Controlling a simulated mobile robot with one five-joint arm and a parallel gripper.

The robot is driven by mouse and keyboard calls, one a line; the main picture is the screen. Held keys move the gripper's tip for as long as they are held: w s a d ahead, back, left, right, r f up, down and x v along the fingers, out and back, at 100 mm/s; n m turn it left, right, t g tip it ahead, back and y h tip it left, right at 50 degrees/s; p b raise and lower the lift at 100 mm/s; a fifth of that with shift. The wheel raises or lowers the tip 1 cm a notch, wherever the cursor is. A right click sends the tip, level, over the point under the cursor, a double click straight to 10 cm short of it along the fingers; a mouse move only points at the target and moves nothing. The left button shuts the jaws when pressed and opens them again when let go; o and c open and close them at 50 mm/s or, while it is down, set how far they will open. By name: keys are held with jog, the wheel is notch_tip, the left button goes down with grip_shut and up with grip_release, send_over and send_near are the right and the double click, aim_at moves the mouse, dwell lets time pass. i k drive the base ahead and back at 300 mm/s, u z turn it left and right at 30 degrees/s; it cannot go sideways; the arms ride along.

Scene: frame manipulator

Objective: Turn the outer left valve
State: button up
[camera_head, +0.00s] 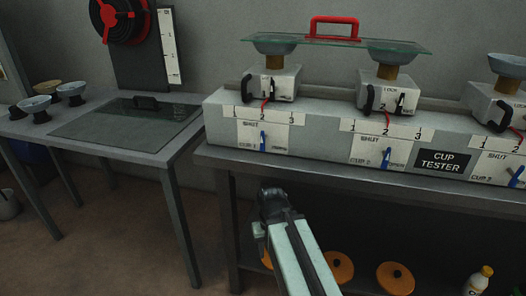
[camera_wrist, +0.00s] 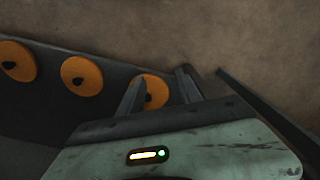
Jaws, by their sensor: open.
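The tester's leftmost panel (camera_head: 278,138) carries a small blue valve lever (camera_head: 263,141), hanging roughly upright below the SHUT label. A red pointer (camera_head: 265,106) sits above it by the numbers 1, 2 and 3. My gripper (camera_head: 270,192) is below and in front of this panel, near the table's front edge, apart from the lever. In the wrist view my gripper (camera_wrist: 160,88) has its two fingers spread, with nothing held between them. An orange disc shows beyond them. The valve is not in the wrist view.
The CUP TESTER box (camera_head: 318,128) has more blue levers (camera_head: 386,157) to the right. A glass plate with a red handle (camera_head: 335,28) rests on two cups. Orange discs (camera_head: 395,278) and a bottle (camera_head: 479,279) are under the table. A side table (camera_head: 80,155) stands left.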

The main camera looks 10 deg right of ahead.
aim_at(263, 139)
jog(key=u, duration=0.3)
jog(key=k, duration=1.75)
jog(key=u, duration=0.9)
jog(key=i, duration=1.35)
jog(key=u, duration=0.75)
